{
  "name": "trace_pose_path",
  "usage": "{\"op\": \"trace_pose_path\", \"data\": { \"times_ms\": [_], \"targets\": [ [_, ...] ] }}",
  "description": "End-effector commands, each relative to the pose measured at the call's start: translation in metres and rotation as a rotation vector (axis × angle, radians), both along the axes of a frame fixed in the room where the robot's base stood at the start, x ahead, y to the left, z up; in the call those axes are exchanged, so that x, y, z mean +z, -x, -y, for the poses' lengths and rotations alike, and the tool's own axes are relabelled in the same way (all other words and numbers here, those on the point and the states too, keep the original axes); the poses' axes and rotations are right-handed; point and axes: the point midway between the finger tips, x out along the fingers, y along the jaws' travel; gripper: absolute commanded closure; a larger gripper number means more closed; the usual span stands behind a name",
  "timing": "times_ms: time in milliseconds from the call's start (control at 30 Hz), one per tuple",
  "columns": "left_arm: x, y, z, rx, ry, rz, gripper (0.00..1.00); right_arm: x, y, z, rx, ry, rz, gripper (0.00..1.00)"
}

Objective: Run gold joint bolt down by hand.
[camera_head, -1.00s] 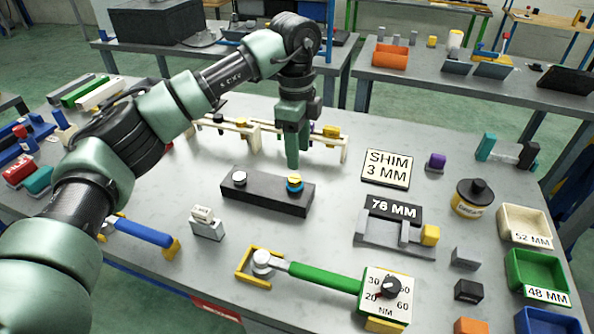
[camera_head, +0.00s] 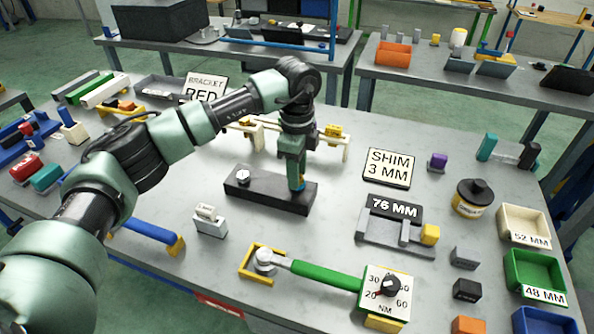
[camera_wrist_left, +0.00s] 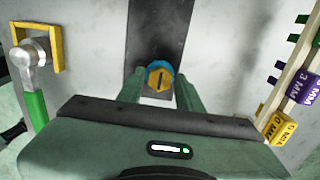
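The gold joint bolt (camera_wrist_left: 160,77) sits over a blue ring (camera_wrist_left: 158,64) on the long black block (camera_head: 265,197). In the head view the bolt is mostly hidden behind my left gripper (camera_head: 297,184), with a bit of blue showing. My left gripper points down at the block's right end. In the left wrist view its two fingers (camera_wrist_left: 159,88) stand apart on either side of the bolt head, with narrow gaps visible. A silver bolt (camera_head: 243,174) stands at the block's left end. My right gripper is not in view.
A torque wrench with a green handle (camera_head: 326,275) lies in front, its head in a yellow cradle. A small grey block (camera_head: 210,222) stands front left. A 76 MM gauge (camera_head: 394,209) and a SHIM 3 MM sign (camera_head: 389,168) are to the right. A cream rack (camera_head: 345,147) stands behind.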

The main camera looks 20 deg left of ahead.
Motion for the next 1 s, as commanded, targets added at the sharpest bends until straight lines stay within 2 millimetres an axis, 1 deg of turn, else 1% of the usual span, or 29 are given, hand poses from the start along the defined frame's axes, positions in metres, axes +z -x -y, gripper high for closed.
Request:
{"op": "trace_pose_path", "data": {
  "times_ms": [33,100,367,567,767,1000],
  "targets": [
    [0.0,0.0,0.0,0.0,0.0,0.0,0.81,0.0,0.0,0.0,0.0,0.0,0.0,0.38],
    [0.0,0.0,0.0,0.0,0.0,0.0,1.0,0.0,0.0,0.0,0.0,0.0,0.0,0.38],
    [0.0,0.0,0.0,-0.013,0.0,0.001,1.0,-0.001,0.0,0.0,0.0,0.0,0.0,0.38],
    [0.0,0.0,0.0,-0.083,0.0,0.002,1.0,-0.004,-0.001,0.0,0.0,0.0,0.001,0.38],
    [0.0,-0.001,0.0,-0.226,0.0,0.003,1.0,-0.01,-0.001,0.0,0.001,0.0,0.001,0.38],
    [0.0,-0.001,0.0,-0.451,0.0,0.003,1.0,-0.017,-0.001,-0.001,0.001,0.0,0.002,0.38]
  ]
}}
